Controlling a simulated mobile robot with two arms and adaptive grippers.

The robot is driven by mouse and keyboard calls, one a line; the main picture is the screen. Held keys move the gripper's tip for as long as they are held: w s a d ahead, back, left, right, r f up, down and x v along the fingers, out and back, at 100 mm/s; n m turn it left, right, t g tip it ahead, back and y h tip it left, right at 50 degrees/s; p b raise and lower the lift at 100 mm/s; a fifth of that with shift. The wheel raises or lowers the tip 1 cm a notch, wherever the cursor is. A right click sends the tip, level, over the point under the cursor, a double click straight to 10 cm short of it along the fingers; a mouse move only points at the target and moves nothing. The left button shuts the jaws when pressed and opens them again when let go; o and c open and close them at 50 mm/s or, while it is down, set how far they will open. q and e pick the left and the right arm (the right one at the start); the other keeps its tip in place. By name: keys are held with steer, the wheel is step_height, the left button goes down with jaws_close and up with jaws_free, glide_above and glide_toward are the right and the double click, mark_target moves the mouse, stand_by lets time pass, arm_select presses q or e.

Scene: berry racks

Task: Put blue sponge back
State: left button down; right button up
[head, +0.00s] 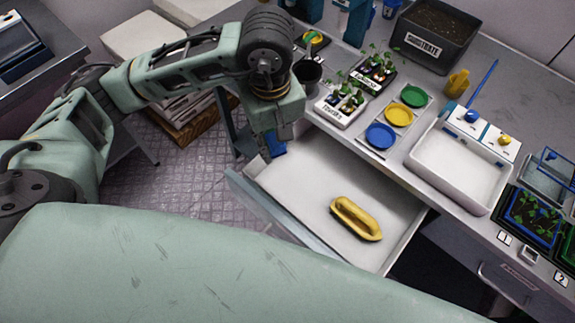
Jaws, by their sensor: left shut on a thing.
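My left gripper (268,148) points down at the left end of an open white drawer (298,172). It is shut on the blue sponge (278,147), a small blue block partly hidden by the fingers. The sponge is over or just inside the drawer's left corner; I cannot tell if it touches the drawer floor. A yellow boat-shaped item (357,219) lies in the drawer, to the right and apart from the sponge. My right gripper is out of view.
The bench above holds seedling trays (341,103), coloured discs (398,114), a white tub (457,163) and a dark substrate bin (434,33). The drawer's middle is bare. The drawer front (275,213) sticks out over the floor.

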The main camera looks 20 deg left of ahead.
arm_select(q)
steer(key=w+d+f+m, duration=0.1)
steer(key=w+f+m, duration=0.1)
steer(key=f+m, duration=0.5)
steer(key=w+d+f+m+g+h, duration=0.1)
steer(key=w+f+m, duration=0.1)
steer(key=f+m, duration=0.6)
steer(key=w+d+f+m, duration=0.1)
steer(key=f+m, duration=0.6)
steer(key=m, duration=0.9)
steer(key=shift+w+d+f+p, duration=0.3)
steer(key=shift+w+d, duration=0.1)
steer(key=shift+d, duration=0.15)
step_height(320, 180, down, 3)
steer(key=shift+f, duration=0.2)
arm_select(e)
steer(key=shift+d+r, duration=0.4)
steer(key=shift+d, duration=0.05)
arm_select(q)
steer(key=shift+f, duration=0.1)
